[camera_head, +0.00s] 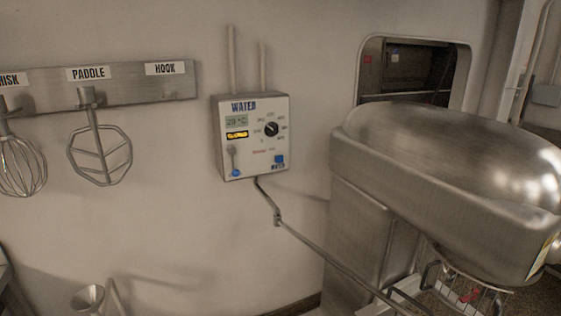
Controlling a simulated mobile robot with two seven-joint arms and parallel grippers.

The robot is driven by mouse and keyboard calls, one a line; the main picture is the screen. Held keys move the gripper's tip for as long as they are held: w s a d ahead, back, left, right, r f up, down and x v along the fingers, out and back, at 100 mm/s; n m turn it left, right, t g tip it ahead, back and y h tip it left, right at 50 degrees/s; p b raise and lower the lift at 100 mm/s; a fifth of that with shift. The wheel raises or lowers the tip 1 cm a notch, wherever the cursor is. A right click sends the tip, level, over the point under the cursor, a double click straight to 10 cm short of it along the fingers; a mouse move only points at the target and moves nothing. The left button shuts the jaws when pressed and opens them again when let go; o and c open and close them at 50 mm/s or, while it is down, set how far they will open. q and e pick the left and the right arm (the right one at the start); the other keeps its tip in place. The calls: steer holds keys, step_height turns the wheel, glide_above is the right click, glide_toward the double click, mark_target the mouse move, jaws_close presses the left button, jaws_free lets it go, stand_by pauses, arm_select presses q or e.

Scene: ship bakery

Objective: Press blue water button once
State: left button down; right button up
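The water control box (253,137) is mounted on the wall in the middle of the head view, with "WATER" lettered along its top. A small blue square button (280,159) sits at its lower right, with a small dark label under it. A blue round knob or lever tip (236,173) is at its lower left. Neither of my grippers shows in this view.
A large steel mixer (440,180) fills the right side. A thin pipe (300,238) runs from under the box toward the mixer. A wall rack (130,88) holds a whisk (20,163) and a paddle (99,152).

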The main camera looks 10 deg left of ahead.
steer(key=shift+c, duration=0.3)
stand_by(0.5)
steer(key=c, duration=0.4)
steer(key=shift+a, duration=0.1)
